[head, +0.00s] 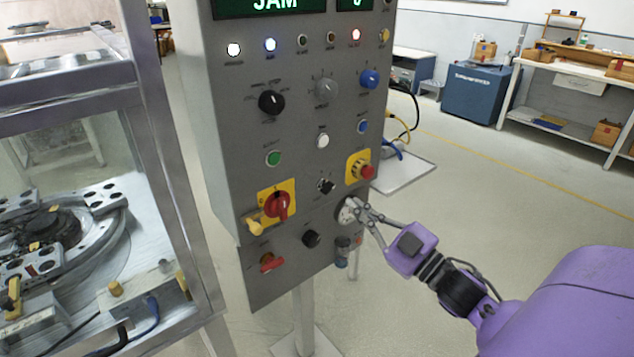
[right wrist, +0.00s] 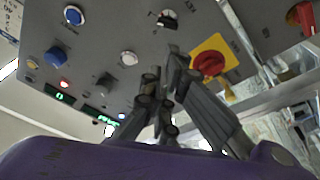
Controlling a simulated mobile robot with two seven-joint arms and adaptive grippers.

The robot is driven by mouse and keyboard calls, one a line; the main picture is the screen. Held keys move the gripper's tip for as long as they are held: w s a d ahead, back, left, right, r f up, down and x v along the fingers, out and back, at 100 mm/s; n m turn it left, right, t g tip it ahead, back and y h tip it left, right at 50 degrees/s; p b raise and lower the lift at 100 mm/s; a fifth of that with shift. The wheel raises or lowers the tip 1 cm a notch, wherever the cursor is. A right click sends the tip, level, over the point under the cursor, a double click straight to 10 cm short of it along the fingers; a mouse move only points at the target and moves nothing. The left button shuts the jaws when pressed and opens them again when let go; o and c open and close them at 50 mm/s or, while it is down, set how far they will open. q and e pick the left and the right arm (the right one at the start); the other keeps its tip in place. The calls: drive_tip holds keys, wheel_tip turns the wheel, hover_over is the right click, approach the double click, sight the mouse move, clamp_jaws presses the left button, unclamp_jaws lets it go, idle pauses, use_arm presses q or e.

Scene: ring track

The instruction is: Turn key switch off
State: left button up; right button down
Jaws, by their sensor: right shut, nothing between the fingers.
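A grey control panel (head: 225,135) stands upright in the middle of the head view. My right gripper (head: 352,208) is shut and empty at its lower right, with the fingertips in front of a round pale-faced fitting (head: 345,216) that they partly hide. I cannot tell whether they touch it. A small black selector (head: 326,186) sits up and left of the fingertips. I cannot tell which fitting is the key switch. In the right wrist view the closed fingers (right wrist: 172,75) point at the panel, near a black selector (right wrist: 167,20). My left gripper is not in view.
Near the gripper are a red mushroom button (head: 367,172) on yellow, a red rotary switch (head: 277,205) on yellow, a black knob (head: 311,238) and a red handle (head: 270,262). A framed machine (head: 165,150) stands at left.

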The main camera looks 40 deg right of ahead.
sight(326, 187)
drive_tip(key=shift+t+y, duration=0.3)
drive_tip(key=shift+y, duration=0.5)
drive_tip(key=x, duration=0.3)
drive_tip(key=p+x, duration=0.1)
drive_tip(key=x, duration=0.5)
drive_tip(key=shift+w+f+p, duration=0.15)
drive_tip(key=shift+f+p, duration=0.1)
drive_tip(key=shift+p, duration=0.1)
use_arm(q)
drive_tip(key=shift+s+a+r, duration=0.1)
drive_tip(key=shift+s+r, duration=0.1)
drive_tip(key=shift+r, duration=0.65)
use_arm(e)
drive_tip(key=shift+d+f+n, duration=0.2)
drive_tip(key=shift+f+n, duration=0.1)
drive_tip(key=shift+f, duration=0.15)
